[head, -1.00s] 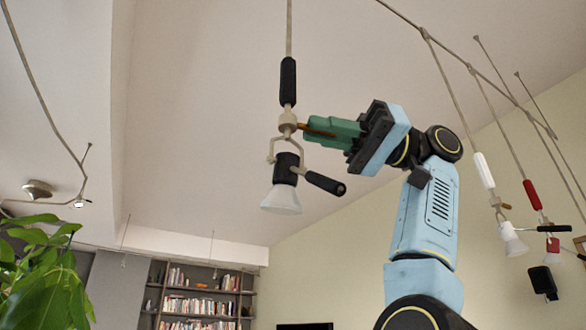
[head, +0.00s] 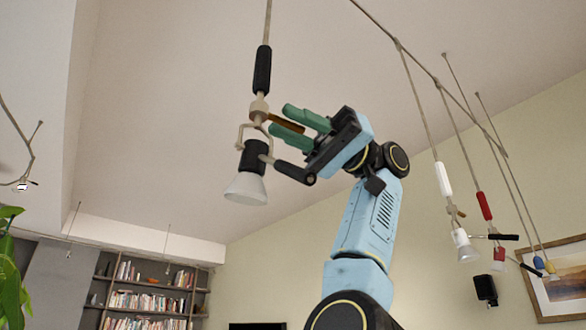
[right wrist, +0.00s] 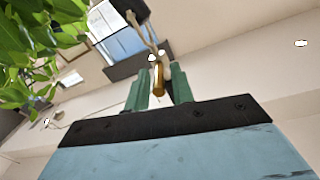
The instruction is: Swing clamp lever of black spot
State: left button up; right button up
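The black spot hangs on a thin rod, with a black grip (head: 262,70), a black lamp body (head: 253,157) and a white shade (head: 246,187). Its brown clamp lever (head: 284,122) points right from the beige joint under the grip. A black handle (head: 293,172) sticks out from the lamp body, below my gripper. My right gripper (head: 282,118) has its green fingers apart, one on each side of the lever. The right wrist view shows the lever (right wrist: 158,79) between the two fingers (right wrist: 157,84), with gaps beside it. My left gripper is not in view.
Spots with a white grip (head: 443,179) and a red grip (head: 484,205) hang at the right, with more colored ones behind. A plant (head: 10,255) stands at the left edge, and a bookshelf (head: 150,297) is far back. Space around the black spot is open.

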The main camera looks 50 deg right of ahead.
jog(key=shift+o, duration=0.6)
jog(key=shift+f, duration=0.1)
jog(key=shift+d, duration=0.2)
jog(key=p+v, duration=0.3)
jog(key=v, duration=1)
